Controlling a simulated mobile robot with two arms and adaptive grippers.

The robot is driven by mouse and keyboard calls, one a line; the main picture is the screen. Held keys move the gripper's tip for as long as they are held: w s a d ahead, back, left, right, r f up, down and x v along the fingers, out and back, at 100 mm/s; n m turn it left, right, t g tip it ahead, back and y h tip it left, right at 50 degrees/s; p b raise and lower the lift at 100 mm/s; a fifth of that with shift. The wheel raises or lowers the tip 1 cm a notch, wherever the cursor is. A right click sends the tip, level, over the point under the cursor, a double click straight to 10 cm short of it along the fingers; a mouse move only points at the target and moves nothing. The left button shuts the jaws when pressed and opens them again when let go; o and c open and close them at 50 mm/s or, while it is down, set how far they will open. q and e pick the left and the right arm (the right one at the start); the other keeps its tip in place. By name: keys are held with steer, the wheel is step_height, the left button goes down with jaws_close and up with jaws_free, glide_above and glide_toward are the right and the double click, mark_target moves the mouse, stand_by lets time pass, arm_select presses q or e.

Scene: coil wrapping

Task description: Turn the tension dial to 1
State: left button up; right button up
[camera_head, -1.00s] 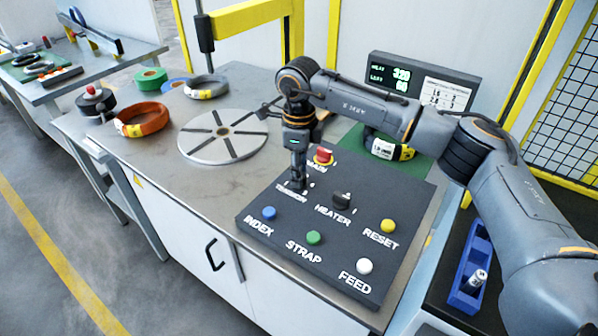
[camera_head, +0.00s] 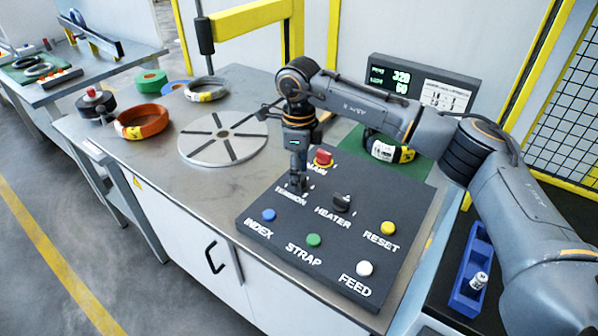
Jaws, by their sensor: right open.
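The dark control panel (camera_head: 272,243) lies on the steel bench. The tension dial is hidden behind my right gripper, just above the TENSION label (camera_head: 290,196). My right gripper (camera_head: 297,184) points straight down over the dial's place and is open. I cannot tell whether its fingers touch the dial, and the dial's setting cannot be seen. My left gripper is not in view.
On the panel are a red MAIN switch (camera_head: 323,158), black HEATER knob (camera_head: 342,202), and blue (camera_head: 268,215), green (camera_head: 314,240), yellow (camera_head: 388,228) and white (camera_head: 364,268) buttons. A round turntable (camera_head: 205,152) and an orange coil (camera_head: 142,121) stand left. A display (camera_head: 392,78) stands behind.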

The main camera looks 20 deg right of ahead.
step_height(320, 180, up, 12)
steer(key=shift+f, duration=0.2)
stand_by(0.4)
